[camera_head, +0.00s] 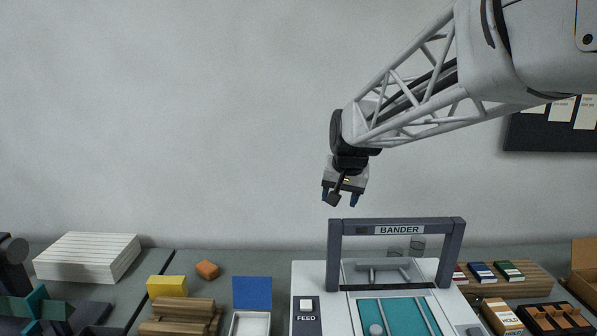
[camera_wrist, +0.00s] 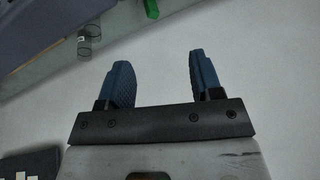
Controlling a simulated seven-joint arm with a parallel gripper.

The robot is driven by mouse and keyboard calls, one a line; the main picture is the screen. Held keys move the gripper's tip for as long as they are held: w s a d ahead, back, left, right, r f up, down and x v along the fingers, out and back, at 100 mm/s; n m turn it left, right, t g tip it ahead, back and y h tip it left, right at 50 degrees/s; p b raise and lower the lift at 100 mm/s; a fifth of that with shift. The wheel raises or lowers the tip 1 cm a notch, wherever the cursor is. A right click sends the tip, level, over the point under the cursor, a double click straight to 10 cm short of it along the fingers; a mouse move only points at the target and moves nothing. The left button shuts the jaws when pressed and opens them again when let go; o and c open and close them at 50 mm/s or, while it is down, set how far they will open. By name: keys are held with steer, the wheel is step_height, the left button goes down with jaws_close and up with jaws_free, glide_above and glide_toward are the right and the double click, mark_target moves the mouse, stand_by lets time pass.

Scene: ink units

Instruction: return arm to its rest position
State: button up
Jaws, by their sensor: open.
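My gripper (camera_head: 342,194) hangs from my arm in the air, above and to the left of the frame of the machine marked BANDER (camera_head: 398,229). It points down and is clear of everything around it. In the wrist view my gripper (camera_wrist: 160,80) has its two blue fingers spread apart with nothing between them. Pale wall shows behind the fingers.
A FEED button (camera_head: 306,305) sits at the machine's left. Small coloured blocks (camera_head: 482,271) lie right. The air around the gripper is free.

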steer(key=shift+n+t, duration=0.3)
steer(key=shift+n, duration=0.3)
steer(key=s, duration=0.2)
steer(key=s+r, duration=0.1)
steer(key=s, duration=0.1)
steer(key=s+d, duration=0.1)
steer(key=s, duration=0.1)
steer(key=shift+r, duration=0.3)
steer(key=s+d+f, duration=0.2)
steer(key=s+f, duration=0.1)
steer(key=s, duration=0.6)
steer(key=s+d+f+g, duration=0.1)
steer(key=s+d+f, duration=0.2)
steer(key=s, duration=0.7)
steer(key=s+d+f+g+h, duration=0.1)
steer(key=s+f, duration=0.4)
steer(key=s, duration=0.5)
steer(key=shift+d+n, duration=0.4)
steer(key=shift+d, duration=0.45)
